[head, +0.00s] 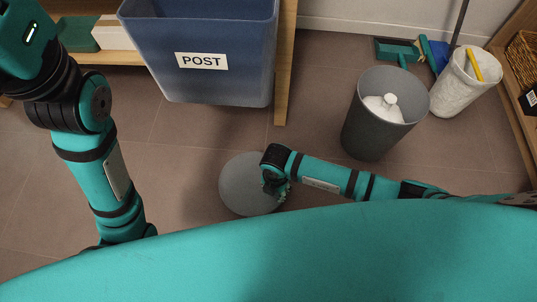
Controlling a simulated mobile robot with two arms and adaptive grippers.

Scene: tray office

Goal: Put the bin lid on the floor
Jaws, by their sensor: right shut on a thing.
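The bin lid (240,184) is a round grey disc in the middle of the head view, over the brown tiled floor. My right gripper (276,186) is shut on the lid at its right side; the arm partly hides that edge. I cannot tell whether the lid touches the floor or hangs just above it. The grey bin (370,126) stands open to the right of the lid, with a white bottle-like thing (384,106) inside. My left arm is at the left, but its gripper is out of view.
A blue POST box (225,85) stands at the top, by a wooden leg (285,75). A white bin (463,88) with a yellow-handled thing, and a teal dustpan (396,49), are at the top right. A wooden shelf with a basket edges the right. Floor left of the lid is clear.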

